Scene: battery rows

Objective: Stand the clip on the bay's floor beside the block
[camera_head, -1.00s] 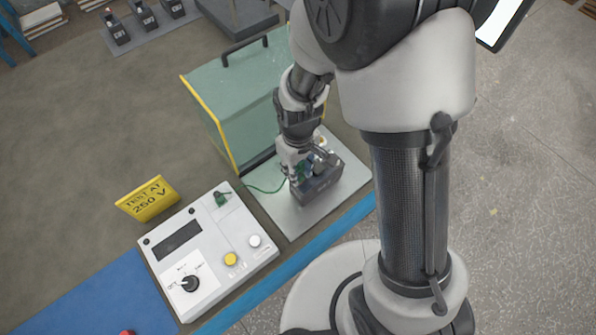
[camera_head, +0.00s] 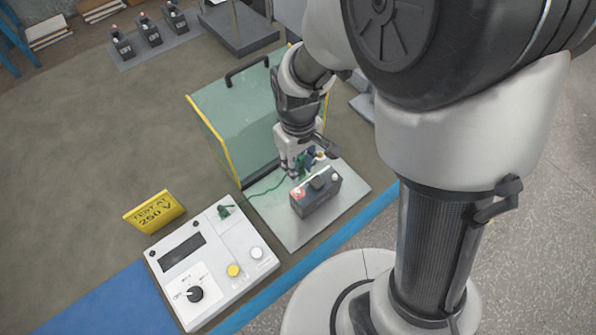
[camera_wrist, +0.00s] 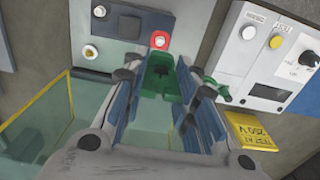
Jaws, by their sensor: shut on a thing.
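The green clip (camera_head: 301,167) is between the fingers of my gripper (camera_head: 296,168), on the hood side of the block. In the wrist view the clip (camera_wrist: 160,82) sits between the blue finger pads of my gripper (camera_wrist: 160,95). The block (camera_head: 316,194) is a dark battery with a red-ringed terminal and a pale one, standing on the bay's grey floor plate (camera_head: 294,236). It also shows in the wrist view (camera_wrist: 118,55), just beyond the clip. I cannot tell whether the clip touches the floor.
A green see-through hood (camera_head: 235,112) with yellow edges stands behind the plate. A white tester (camera_head: 210,258) with a knob and buttons is at left, holding a green plug (camera_head: 224,211). A yellow sign (camera_head: 155,211) stands beside it. A green cable runs to the clip.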

